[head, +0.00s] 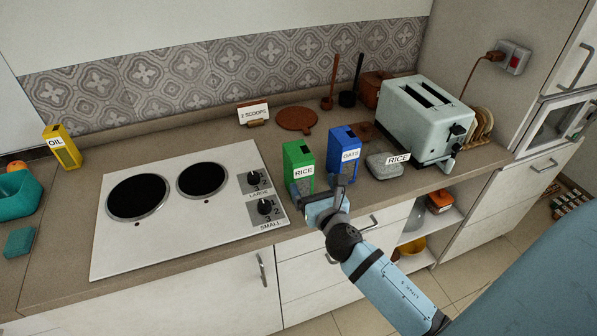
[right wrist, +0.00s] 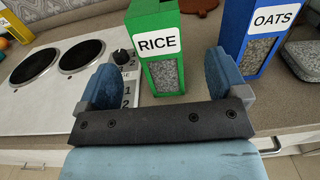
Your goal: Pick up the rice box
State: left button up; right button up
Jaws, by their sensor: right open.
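The rice box (head: 299,160) is green with a white RICE label and stands upright on the counter, right of the cooktop. In the right wrist view the rice box (right wrist: 160,52) has a clear window showing grains. My right gripper (head: 318,190) is open at the counter's front edge, just in front of the box. In the right wrist view the box appears between the two spread fingers of my right gripper (right wrist: 162,78); I cannot tell whether they touch it. My left gripper is not in view.
A blue OATS box (head: 344,147) stands close to the right of the rice box; it also shows in the right wrist view (right wrist: 252,38). The cooktop (head: 190,235) is to the left.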

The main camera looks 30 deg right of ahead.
aim_at(305, 171)
jog(key=x, duration=0.4)
jog(key=p+x, duration=0.1)
jog(key=x, duration=0.4)
jog(key=shift+w+a+r, duration=0.1)
jog(key=shift+w+r, duration=0.05)
jog(key=shift+w, duration=0.2)
jog(key=shift+s, duration=0.1)
jog(key=c, duration=1.1)
jog(key=shift+c, duration=0.8)
jog(key=shift+r, duration=0.15)
